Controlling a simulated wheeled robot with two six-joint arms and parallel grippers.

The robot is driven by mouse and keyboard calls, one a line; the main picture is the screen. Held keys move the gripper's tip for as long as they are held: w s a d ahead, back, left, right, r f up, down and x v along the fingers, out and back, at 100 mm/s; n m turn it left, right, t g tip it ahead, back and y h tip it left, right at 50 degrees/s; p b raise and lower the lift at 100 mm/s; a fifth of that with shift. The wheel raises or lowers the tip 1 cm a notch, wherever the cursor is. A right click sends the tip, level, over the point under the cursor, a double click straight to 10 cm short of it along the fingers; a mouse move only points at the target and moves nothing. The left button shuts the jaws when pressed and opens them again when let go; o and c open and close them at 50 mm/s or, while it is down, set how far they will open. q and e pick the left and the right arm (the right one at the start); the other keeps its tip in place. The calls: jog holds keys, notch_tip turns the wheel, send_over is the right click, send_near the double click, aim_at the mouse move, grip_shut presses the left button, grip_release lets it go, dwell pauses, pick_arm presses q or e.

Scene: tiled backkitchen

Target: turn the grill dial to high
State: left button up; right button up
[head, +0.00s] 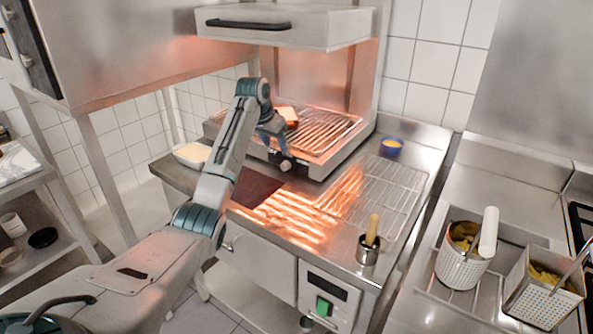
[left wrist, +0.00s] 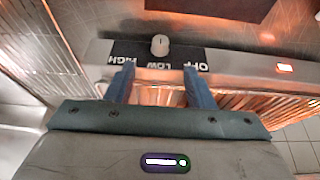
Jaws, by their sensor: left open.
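The grill (head: 335,150) stands on the steel counter, its bars glowing orange. In the left wrist view the grill dial (left wrist: 160,45) is a pale round knob at a black label strip (left wrist: 160,57). I cannot tell for sure which word the knob points at. My left gripper (left wrist: 158,68) is open, its two blue fingers apart on either side of the strip's middle, with the knob just beyond their tips. In the head view it (head: 277,142) is at the grill's front. My right gripper is not in view.
A lit orange lamp (left wrist: 285,68) is on the grill front. A dark mat (head: 255,190), a wire rack (head: 385,195), a metal pot with a wooden-handled tool (head: 369,248), a blue bowl (head: 391,146) and a white tray (head: 192,154) are on the counter. A hood (head: 285,28) hangs above.

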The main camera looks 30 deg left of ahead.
aim_at(283, 164)
pick_arm(q)
jog(key=p+x, duration=0.2)
jog(key=x, duration=0.8)
jog(key=shift+f, duration=0.35)
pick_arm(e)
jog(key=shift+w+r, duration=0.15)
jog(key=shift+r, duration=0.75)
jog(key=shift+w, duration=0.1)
pick_arm(q)
jog(key=c, duration=1)
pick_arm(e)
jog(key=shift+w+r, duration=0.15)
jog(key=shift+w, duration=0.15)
